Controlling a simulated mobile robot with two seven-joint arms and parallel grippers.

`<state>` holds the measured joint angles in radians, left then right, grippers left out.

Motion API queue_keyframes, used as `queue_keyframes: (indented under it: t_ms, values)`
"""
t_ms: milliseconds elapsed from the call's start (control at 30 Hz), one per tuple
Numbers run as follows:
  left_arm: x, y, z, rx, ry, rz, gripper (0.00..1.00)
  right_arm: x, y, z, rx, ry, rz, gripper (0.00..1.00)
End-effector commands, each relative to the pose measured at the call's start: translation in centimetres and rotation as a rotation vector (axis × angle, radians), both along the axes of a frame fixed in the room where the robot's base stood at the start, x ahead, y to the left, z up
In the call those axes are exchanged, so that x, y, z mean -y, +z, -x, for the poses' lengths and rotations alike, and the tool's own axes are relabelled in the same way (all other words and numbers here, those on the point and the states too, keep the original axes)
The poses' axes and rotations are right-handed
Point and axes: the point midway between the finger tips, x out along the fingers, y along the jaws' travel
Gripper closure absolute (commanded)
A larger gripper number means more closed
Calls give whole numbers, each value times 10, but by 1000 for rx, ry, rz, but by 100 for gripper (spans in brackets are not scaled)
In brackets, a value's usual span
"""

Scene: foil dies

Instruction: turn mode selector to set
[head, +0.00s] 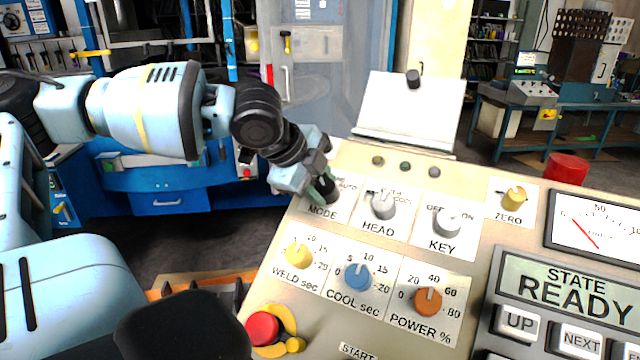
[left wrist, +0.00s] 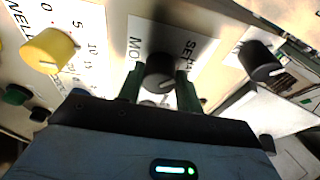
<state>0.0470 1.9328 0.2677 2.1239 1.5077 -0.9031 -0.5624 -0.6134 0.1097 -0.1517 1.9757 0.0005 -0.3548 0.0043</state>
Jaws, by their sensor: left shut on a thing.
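The black mode selector knob (head: 329,194) is at the upper left of the sloped control panel, above the MODE label. My left gripper (head: 322,187) reaches it from the upper left and hides much of its plate; AUTO still shows beside it. In the left wrist view the knob (left wrist: 160,70) sits between the two dark green fingers of my gripper (left wrist: 160,88), shut on its sides. A pale pointer line shows on the knob, and SET is printed above and right of it. Exactly which mark the pointer meets is hard to tell. My right gripper is not in view.
Close by are the grey HEAD knob (head: 382,206), the KEY knob (head: 447,222) and the yellow weld knob (head: 299,255). A red button (head: 263,328) is at the panel's lower left. The display (head: 570,287) reads STATE READY. A white sheet (head: 407,108) stands behind.

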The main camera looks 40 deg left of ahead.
Motion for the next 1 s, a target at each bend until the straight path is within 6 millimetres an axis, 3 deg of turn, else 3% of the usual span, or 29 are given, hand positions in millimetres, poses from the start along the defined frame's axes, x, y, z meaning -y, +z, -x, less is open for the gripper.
queue_keyframes:
  t_ms: [100, 133, 267, 633, 1000]
  values:
    - [0, 0, 0, -1, 2, 3, 88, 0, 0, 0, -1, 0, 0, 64]
    - [0, 0, 0, -1, 2, 3, 61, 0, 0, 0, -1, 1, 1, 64]
    - [0, 0, 0, -1, 1, 2, 44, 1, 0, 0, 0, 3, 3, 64]
    - [0, 5, 3, 2, 1, 1, 43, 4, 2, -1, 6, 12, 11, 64]
    - [-3, 53, 36, 12, 0, 1, 43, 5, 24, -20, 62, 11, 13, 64]
